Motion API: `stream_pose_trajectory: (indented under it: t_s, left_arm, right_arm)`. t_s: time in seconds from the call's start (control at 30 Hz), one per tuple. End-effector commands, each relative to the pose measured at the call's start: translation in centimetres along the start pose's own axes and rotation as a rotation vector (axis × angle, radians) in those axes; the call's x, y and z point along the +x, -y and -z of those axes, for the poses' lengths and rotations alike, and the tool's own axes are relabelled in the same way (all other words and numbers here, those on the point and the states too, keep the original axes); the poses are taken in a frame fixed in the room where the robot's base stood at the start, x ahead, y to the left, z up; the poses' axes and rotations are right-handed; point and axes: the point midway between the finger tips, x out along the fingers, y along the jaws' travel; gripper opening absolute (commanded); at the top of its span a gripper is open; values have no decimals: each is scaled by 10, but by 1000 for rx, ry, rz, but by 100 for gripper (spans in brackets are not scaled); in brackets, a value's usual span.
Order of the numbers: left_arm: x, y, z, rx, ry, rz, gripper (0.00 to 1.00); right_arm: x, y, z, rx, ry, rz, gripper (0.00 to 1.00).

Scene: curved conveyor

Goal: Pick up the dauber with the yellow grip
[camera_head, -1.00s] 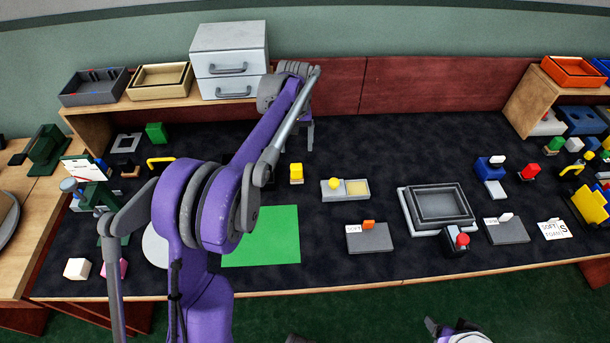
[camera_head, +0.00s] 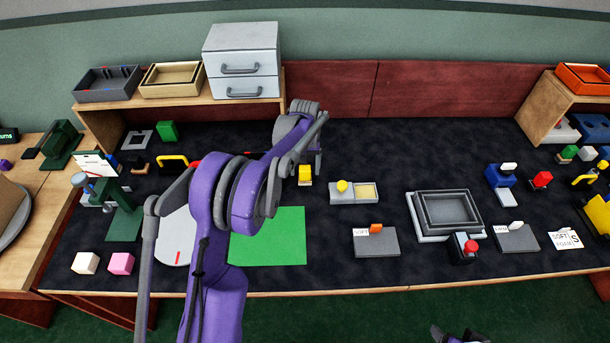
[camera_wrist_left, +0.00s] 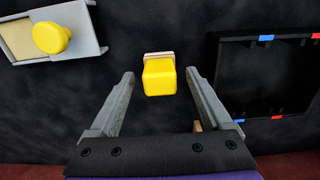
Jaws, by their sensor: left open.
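The dauber with the yellow block grip (camera_head: 305,175) stands on the dark table, left of a grey tray with a round yellow knob. In the left wrist view its yellow grip (camera_wrist_left: 159,77) and a pale edge of its base show near the image centre. My left gripper (camera_wrist_left: 160,76) is open, its fingers on either side of the grip in the picture, with a visible gap on both sides. In the head view the left gripper (camera_head: 312,164) is close above and behind the dauber, partly hidden by its arm.
The grey tray (camera_head: 354,199) with the round yellow knob (camera_head: 342,186) lies just right of the dauber. A green mat (camera_head: 268,236) lies in front. A dark open holder (camera_wrist_left: 213,80) is at the right in the wrist view. White drawers (camera_head: 241,60) stand behind.

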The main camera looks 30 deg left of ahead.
Motion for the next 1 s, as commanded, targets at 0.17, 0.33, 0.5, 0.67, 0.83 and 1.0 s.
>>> stream_pose_trajectory:
  t_s: [0.17, 0.33, 0.5, 0.67, 0.83, 1.0]
  left_arm:
    - [2, 0, 0, 0, 0, 0, 82]
    - [1, 0, 0, 0, 0, 0, 63]
    - [1, 0, 0, 0, 0, 0, 32]
    - [1, 0, 0, 0, 0, 0, 3]
    - [1, 0, 0, 0, 0, 0, 0]
    - [-3, 0, 0, 0, 0, 0, 0]
  right_arm:
    - [0, 0, 0, 0, 0, 0, 72]
    - [0, 0, 0, 0, 0, 0, 72]
    - [0, 0, 0, 0, 0, 0, 72]
    - [0, 0, 0, 0, 0, 0, 72]
    - [0, 0, 0, 0, 0, 0, 72]
    - [0, 0, 0, 0, 0, 0, 72]
